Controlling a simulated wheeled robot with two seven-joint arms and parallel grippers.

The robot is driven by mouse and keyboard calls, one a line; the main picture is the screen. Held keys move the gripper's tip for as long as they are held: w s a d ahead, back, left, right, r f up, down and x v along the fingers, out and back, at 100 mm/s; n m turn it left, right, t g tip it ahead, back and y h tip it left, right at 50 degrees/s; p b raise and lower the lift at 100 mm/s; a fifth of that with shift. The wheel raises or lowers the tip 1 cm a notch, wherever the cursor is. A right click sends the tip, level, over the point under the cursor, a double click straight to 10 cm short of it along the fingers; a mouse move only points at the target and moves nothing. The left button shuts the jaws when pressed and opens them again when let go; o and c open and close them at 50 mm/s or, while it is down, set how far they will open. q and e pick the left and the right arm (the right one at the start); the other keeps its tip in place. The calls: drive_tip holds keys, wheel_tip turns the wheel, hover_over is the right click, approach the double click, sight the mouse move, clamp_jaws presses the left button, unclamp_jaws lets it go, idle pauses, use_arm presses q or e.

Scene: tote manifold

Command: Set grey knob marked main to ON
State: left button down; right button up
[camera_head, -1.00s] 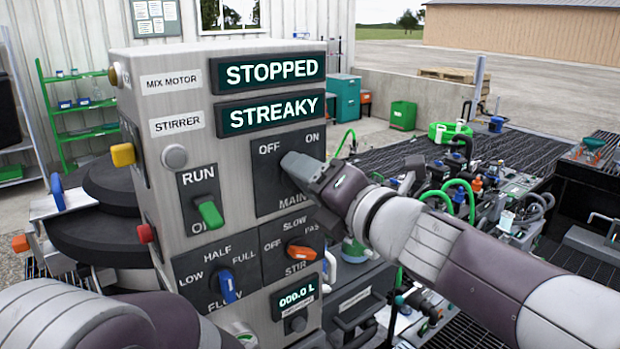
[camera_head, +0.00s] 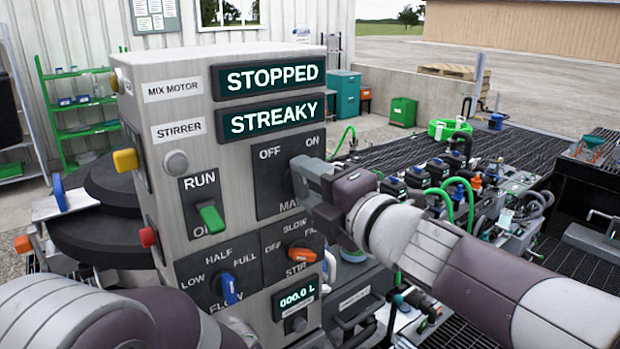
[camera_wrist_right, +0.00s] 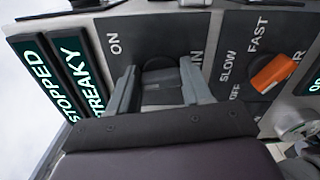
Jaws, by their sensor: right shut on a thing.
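The main selector's dark plate (camera_head: 268,197) shows OFF at its upper left and ON at its upper right in the head view. My right gripper (camera_head: 303,178) is at this plate, its fingers hiding the knob there. In the right wrist view, my right gripper's two fingers (camera_wrist_right: 160,82) lie on either side of the main knob (camera_wrist_right: 162,90), shut on it. The knob shows only as a dark shape, and which label it points to cannot be told. My left gripper is out of view; only part of my left arm shows at the lower left.
The grey panel box (camera_head: 170,222) also carries a green RUN knob (camera_head: 211,217), a blue flow knob (camera_head: 229,288) and an orange stir knob (camera_head: 302,253), close below my right gripper. The displays read STOPPED (camera_head: 268,76) and STREAKY (camera_head: 270,117). Hoses and fittings crowd the right.

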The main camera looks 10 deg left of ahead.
drive_tip(key=m+p, duration=0.1)
drive_tip(key=m, duration=0.3)
drive_tip(key=shift+f+m, duration=0.1)
drive_tip(key=shift+m, duration=0.2)
drive_tip(key=shift+f+m+p, duration=0.15)
drive_tip(key=shift+m+p, duration=0.6)
drive_tip(key=shift+m, duration=1.15)
drive_tip(key=o, duration=1.1)
drive_tip(key=shift+c, duration=0.2)
drive_tip(key=shift+s, duration=0.1)
